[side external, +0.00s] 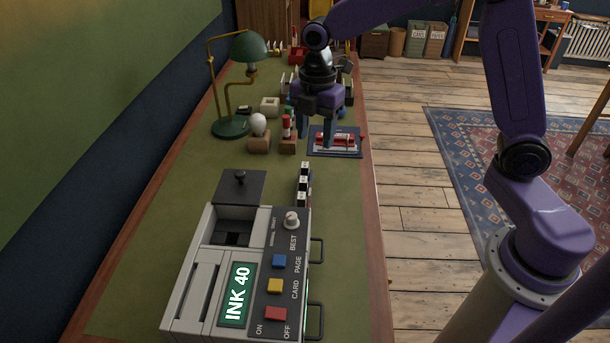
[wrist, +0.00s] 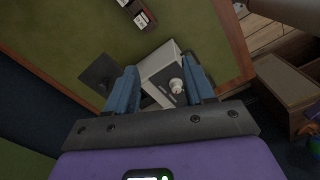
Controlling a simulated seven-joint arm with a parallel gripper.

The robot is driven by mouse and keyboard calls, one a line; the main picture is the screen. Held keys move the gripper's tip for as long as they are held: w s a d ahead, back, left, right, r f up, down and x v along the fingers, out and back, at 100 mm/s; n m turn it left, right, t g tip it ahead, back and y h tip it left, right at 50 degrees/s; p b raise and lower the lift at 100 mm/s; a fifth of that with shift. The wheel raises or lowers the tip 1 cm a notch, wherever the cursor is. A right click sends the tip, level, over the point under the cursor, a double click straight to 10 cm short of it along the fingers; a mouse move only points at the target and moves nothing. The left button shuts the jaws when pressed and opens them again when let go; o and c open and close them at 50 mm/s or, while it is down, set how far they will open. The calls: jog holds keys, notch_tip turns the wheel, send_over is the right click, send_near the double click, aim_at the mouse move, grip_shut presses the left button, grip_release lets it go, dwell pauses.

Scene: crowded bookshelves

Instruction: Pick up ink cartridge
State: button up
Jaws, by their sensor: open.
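Small black-and-white blocks (side external: 304,184), possibly ink cartridges, stand in a row on the green desk behind the grey machine (side external: 188,285), near the right edge. No label on them is readable. The machine has a screen reading INK 40, a raised dark lid (side external: 240,186) and an open slot (side external: 234,232).
A green lamp (side external: 230,125), a white bulb on a wooden block (side external: 258,137) and red and green upright items (side external: 287,126) stand left of my gripper. More small objects crowd the far desk. Green desktop is bare around the blocks' left side.

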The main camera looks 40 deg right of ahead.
jog(key=w+d+f+n, duration=0.2)
jog(key=w, duration=0.3)
jog(key=w+d+f+n, duration=0.1)
jog(key=w+d+f, duration=0.15)
jog(key=w, duration=0.25)
jog(key=n, duration=0.2)
send_over(305, 165)
jog(key=f, duration=1.3)
jog(key=shift+w+d+f, duration=0.15)
jog(key=shift+w+f, duration=0.15)
jog(key=shift+f, duration=0.1)
jog(key=shift+s+f, duration=0.15)
jog(key=shift+f, duration=1.2)
jog(key=shift+s+f, duration=0.1)
jog(key=shift+f, duration=1.2)
grip_shut()
